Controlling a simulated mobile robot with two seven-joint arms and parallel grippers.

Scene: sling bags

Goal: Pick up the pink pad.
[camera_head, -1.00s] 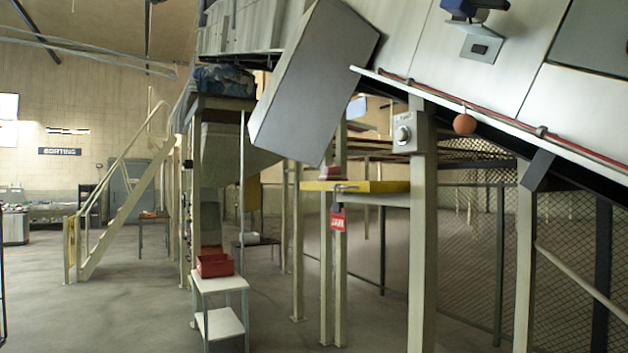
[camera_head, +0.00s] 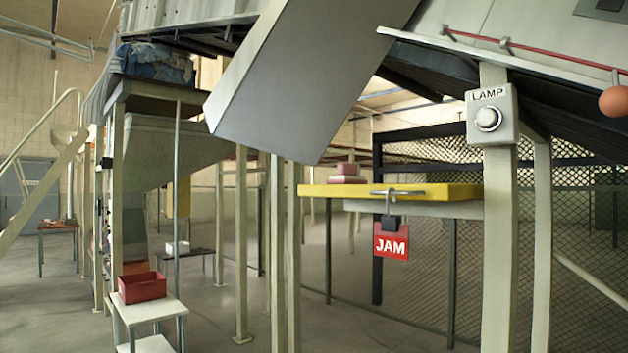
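On the far part of a yellow shelf (camera_head: 440,191) sits a small stack of pinkish-red pieces. A smaller block (camera_head: 346,169) lies on a wider, flatter pad (camera_head: 348,180). Which of these is the pink pad I cannot tell for sure at this size. The big grey chute panel hangs just above and left of the stack. Neither of my grippers shows in the head view.
A red JAM tag (camera_head: 391,240) hangs from a latch on the shelf's front. A post with a LAMP button box (camera_head: 490,117) stands right of the shelf. A red bin (camera_head: 142,288) sits on a white stand (camera_head: 150,309) at lower left. Floor is open between.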

